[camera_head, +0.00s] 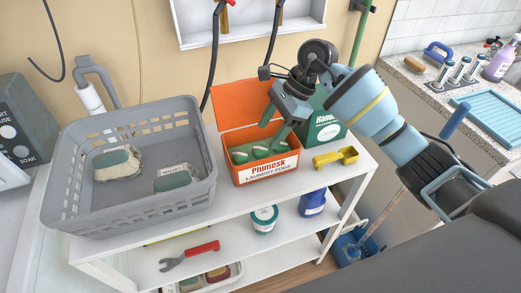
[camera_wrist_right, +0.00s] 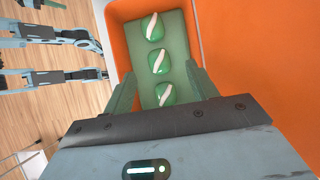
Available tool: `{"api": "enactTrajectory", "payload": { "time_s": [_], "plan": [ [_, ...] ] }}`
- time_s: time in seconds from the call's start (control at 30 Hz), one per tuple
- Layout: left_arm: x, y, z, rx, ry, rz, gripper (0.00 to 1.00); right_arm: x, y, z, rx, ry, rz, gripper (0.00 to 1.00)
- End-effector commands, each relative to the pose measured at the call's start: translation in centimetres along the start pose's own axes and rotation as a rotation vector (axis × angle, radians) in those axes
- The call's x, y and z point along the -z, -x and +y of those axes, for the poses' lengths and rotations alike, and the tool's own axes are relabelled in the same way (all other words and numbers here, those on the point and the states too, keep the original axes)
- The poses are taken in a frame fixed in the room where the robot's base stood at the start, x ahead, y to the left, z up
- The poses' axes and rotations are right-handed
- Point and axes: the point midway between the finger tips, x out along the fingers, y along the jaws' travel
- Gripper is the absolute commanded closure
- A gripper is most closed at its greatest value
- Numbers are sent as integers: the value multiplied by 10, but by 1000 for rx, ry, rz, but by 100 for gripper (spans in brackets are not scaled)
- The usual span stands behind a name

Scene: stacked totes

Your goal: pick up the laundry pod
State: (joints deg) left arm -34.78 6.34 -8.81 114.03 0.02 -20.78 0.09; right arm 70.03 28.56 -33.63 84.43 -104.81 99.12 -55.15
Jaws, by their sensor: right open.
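The laundry pods are green with a white stripe and lie in a row in the green-lined orange box (camera_head: 268,171), whose lid stands open. In the right wrist view a far pod (camera_wrist_right: 154,27), a middle pod (camera_wrist_right: 159,62) and a near pod (camera_wrist_right: 164,94) show. My right gripper (camera_head: 270,137) points down into the box, fingers apart, with nothing held. Whether the fingers touch a pod I cannot tell. My left gripper is not in view.
A grey basket (camera_head: 130,202) stands left of the box on the white shelf. A yellow scoop (camera_head: 336,157) and a green carton (camera_head: 322,130) are on its right. The orange lid (camera_head: 240,103) rises behind the box. A red-handled wrench (camera_head: 190,255) lies on the lower shelf.

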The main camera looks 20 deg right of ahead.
Motion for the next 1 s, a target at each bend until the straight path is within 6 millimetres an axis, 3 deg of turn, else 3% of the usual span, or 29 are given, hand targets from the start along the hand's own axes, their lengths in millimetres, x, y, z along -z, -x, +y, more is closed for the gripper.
{"api": "enactTrajectory", "payload": {
  "time_s": [0.33, 0.67, 1.0],
  "plan": [
    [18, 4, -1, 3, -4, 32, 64, 7, -43, 3, -2, 0, -2, 42],
    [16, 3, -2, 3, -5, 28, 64, 8, -51, 3, -1, 0, 0, 42],
    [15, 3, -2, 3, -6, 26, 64, 8, -51, 3, -1, 0, 0, 84]
  ]
}}
